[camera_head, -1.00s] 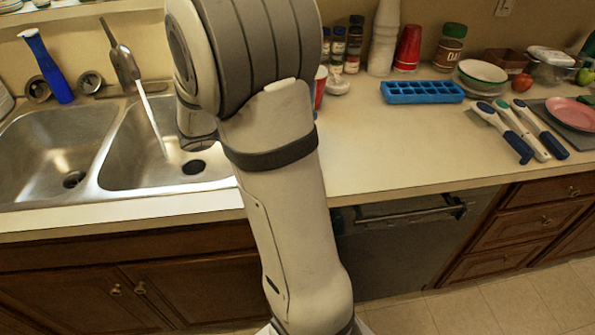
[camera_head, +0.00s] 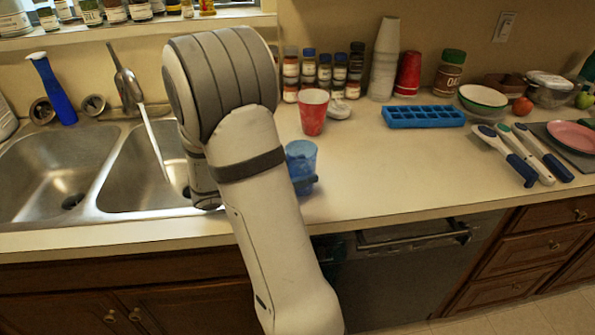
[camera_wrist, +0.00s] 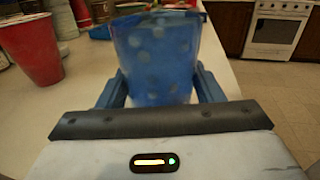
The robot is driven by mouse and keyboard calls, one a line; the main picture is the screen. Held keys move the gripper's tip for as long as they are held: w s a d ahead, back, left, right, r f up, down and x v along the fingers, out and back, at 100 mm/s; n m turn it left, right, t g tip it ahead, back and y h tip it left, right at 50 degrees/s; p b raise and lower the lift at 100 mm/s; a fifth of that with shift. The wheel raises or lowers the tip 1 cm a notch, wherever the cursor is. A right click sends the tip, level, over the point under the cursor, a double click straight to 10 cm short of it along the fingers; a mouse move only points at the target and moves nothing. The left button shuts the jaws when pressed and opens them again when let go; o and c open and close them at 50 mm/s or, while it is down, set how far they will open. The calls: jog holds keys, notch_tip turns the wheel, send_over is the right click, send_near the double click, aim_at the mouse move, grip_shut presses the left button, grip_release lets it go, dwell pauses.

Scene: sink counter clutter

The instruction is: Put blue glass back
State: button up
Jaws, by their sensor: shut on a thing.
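The blue glass (camera_head: 301,158) is translucent and spotted. It stands upright just right of my forearm, over the counter right of the sink. My gripper (camera_head: 304,184) is shut on its lower part, with only a bit of blue finger showing there. In the wrist view the glass (camera_wrist: 155,52) fills the space between the two blue fingers of my gripper (camera_wrist: 160,88). I cannot tell whether its base touches the counter.
A red cup (camera_head: 313,112) stands behind the glass and shows left of it in the wrist view (camera_wrist: 28,50). Spice jars (camera_head: 325,74), stacked white cups (camera_head: 384,60) and a blue ice tray (camera_head: 423,116) sit farther back. The double sink (camera_head: 104,170) is left. The counter's front middle is clear.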

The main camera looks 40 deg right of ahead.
jog(key=shift+f, duration=0.15)
jog(key=o, duration=1.1)
